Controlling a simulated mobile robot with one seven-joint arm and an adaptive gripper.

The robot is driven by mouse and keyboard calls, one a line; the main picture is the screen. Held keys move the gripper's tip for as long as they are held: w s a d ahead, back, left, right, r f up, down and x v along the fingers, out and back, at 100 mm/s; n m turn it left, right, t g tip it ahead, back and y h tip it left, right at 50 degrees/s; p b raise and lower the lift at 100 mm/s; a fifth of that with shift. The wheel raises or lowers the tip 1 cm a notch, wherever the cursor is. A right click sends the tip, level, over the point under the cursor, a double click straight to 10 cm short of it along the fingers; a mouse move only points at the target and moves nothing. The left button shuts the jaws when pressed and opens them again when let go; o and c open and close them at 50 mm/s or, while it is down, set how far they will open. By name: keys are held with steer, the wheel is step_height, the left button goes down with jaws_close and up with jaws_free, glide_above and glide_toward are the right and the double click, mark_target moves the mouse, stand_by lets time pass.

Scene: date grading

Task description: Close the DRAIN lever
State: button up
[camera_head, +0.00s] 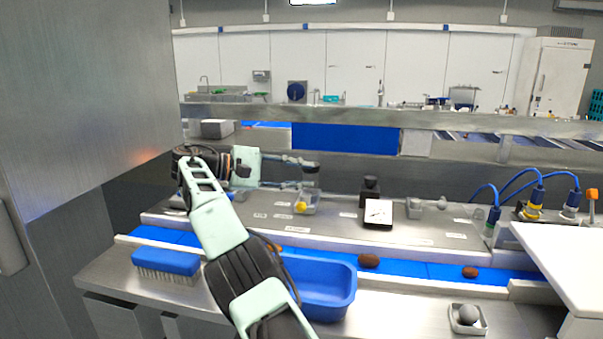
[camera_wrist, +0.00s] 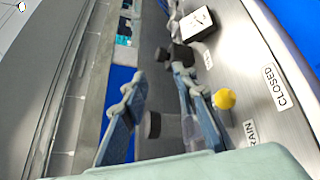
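The DRAIN lever shows a yellow knob (camera_head: 301,206) on the steel counter in the head view, just below my gripper's fingers. In the wrist view the yellow knob (camera_wrist: 224,98) lies beside the outer side of the right finger, not between the fingers. A CLOSED label (camera_wrist: 279,87) and a partly hidden DRAIN label (camera_wrist: 260,133) lie near it. My gripper (camera_head: 312,176) is open, its two fingers spread apart and pointing right. The wrist view also shows the gripper (camera_wrist: 160,84) open. A grey, dark-ended cylinder (camera_wrist: 168,126) appears between the fingers. Whether a finger touches the knob is unclear.
A blue tub (camera_head: 325,290) and a blue brush (camera_head: 167,262) are at the front. Brown dates (camera_head: 369,261) lie on the blue belt (camera_head: 415,270). A small scale (camera_head: 378,213) stands right of the knob. Blue hoses (camera_head: 520,180) rise farther right.

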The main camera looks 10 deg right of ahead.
steer(key=shift+w, duration=0.35)
steer(key=shift+r, duration=0.15)
steer(key=shift+s+r, duration=0.2)
steer(key=shift+w+f, duration=0.1)
